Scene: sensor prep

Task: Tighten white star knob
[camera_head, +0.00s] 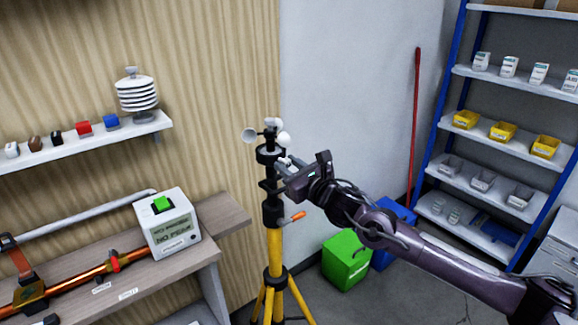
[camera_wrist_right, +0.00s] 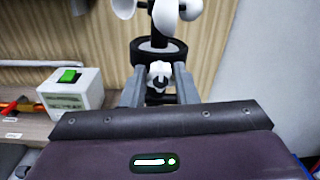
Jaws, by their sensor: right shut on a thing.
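The white star knob (camera_wrist_right: 159,74) sits below the black collar (camera_wrist_right: 158,48) of the mast, between the two grey fingers of my right gripper (camera_wrist_right: 160,90). The right gripper is shut on the knob. In the head view my right gripper (camera_head: 283,172) reaches the upper mast from the right, and the knob is mostly hidden by the fingers. The mast tops a yellow tripod (camera_head: 276,262) with an orange lever (camera_head: 297,216). White anemometer cups (camera_head: 250,135) are at its top. My left gripper is not in view.
A workbench (camera_head: 222,222) on the left holds a white box with a green switch (camera_head: 170,222) and an orange pole. A wall shelf (camera_head: 90,142) is above it. A green bin (camera_head: 346,259), a blue bin and a blue-framed rack (camera_head: 440,122) stand to the right.

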